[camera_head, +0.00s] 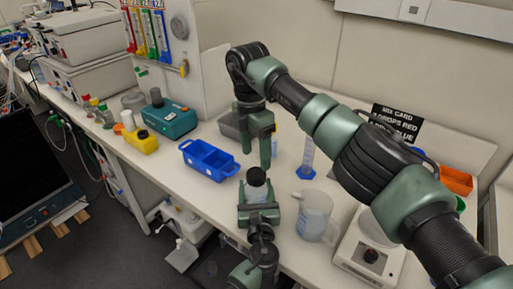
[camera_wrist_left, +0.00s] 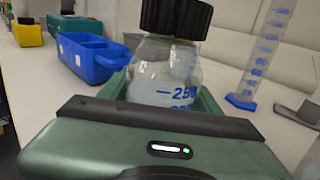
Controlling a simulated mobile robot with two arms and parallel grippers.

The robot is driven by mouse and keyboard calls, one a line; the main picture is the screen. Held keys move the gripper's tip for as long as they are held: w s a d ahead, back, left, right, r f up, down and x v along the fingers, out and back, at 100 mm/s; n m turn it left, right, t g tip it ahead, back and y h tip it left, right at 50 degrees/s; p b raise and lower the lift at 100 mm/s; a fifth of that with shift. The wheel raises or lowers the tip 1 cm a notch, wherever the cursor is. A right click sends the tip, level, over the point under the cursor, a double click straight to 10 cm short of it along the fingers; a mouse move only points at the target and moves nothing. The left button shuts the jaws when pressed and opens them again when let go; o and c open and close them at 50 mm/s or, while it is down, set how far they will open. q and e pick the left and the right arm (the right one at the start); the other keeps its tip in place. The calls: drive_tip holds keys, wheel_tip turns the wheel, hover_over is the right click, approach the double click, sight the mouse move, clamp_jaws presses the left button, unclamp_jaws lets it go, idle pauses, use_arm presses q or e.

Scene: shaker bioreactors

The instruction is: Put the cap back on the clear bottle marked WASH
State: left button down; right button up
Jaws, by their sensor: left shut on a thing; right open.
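A clear bottle (camera_wrist_left: 165,70) with blue volume marks stands upright in my left gripper (camera_head: 258,207), whose jaws are shut on its body. It also shows in the head view (camera_head: 257,192). A black ribbed cap (camera_wrist_left: 176,17) sits on the bottle's mouth and looks level; it shows in the head view (camera_head: 256,176) too. I cannot tell how tightly it is seated. No WASH marking is readable. My right gripper (camera_head: 266,164) is open and empty, pointing down just above and behind the cap, apart from it. It is not in the left wrist view.
A blue divided bin (camera_head: 209,158) stands left of the bottle. A yellow container (camera_head: 141,141) and teal box (camera_head: 166,121) are farther left.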

drive_tip(key=n, duration=0.7)
drive_tip(key=shift+w+r, duration=0.1)
drive_tip(key=shift+r, duration=0.15)
drive_tip(key=n, duration=0.7)
drive_tip(key=shift+r, duration=0.15)
drive_tip(key=n, duration=0.7)
drive_tip(key=shift+r, duration=0.15)
drive_tip(key=n, duration=0.7)
drive_tip(key=shift+r+t+y, duration=0.1)
drive_tip(key=shift+t+y, duration=0.2)
drive_tip(key=n, duration=0.4)
drive_tip(key=shift+r+n, duration=0.1)
drive_tip(key=shift+n, duration=0.2)
drive_tip(key=n, duration=0.7)
drive_tip(key=shift+s+d, duration=0.1)
drive_tip(key=shift+s, duration=0.1)
drive_tip(key=n, duration=0.4)
drive_tip(key=shift+s+r, duration=0.1)
drive_tip(key=n, duration=0.5)
drive_tip(key=shift+s, duration=0.1)
